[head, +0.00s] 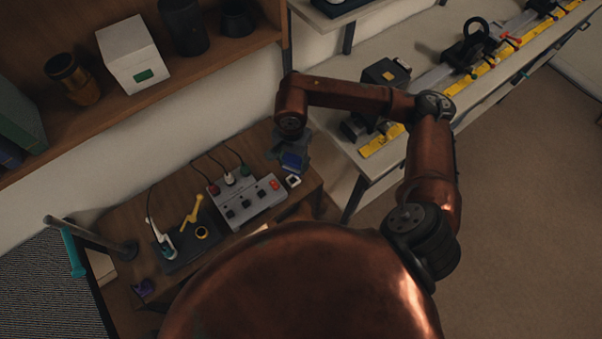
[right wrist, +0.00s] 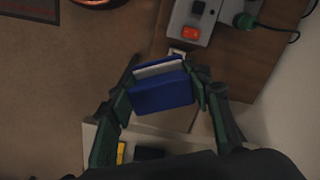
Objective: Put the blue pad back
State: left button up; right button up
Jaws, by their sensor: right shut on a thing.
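The blue pad (right wrist: 163,92) is a small blue block with a pale layer along one side. It is held between the two fingers of my right gripper (right wrist: 165,90) in the right wrist view. In the head view the blue pad (head: 292,162) shows in my right gripper (head: 291,160), over the right end of the wooden desk, just beyond the grey control box. Whether it touches anything below cannot be told. My left gripper is not in view.
The grey control box (head: 247,203) with buttons and cables stands on the wooden desk (head: 140,208). A small white square piece (head: 293,181) lies near the desk's right end. A dark mat (head: 190,246) holds yellow parts. A white bench (head: 455,95) with a yellow ruler stands right.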

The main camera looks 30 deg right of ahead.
notch_tip(320, 180, down, 12)
jog(key=s+m+b, duration=0.2)
jog(key=m+b, duration=0.2)
jog(key=m, duration=0.1)
jog(key=shift+m, duration=0.3)
jog(key=w+d+f, duration=0.2)
jog(key=w+f, duration=0.1)
jog(key=w+d+f+b, duration=0.1)
jog(key=w+d+f, duration=0.2)
jog(key=w, duration=0.1)
jog(key=w+d+f+b, duration=0.1)
jog(key=w+d+f, duration=0.2)
jog(key=shift+w+d, duration=0.15)
jog(key=shift+w, duration=0.25)
jog(key=shift+w+d+f, duration=0.1)
jog(key=shift+f, duration=0.05)
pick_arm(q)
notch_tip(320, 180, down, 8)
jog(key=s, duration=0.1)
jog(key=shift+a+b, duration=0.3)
pick_arm(e)
jog(key=shift+w+d+f, duration=0.1)
jog(key=shift+f, duration=0.8)
jog(key=shift+w+d+f, duration=0.1)
jog(key=shift+f, duration=0.75)
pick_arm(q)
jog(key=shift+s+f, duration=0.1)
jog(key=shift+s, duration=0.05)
pick_arm(e)
jog(key=shift+f, duration=0.1)
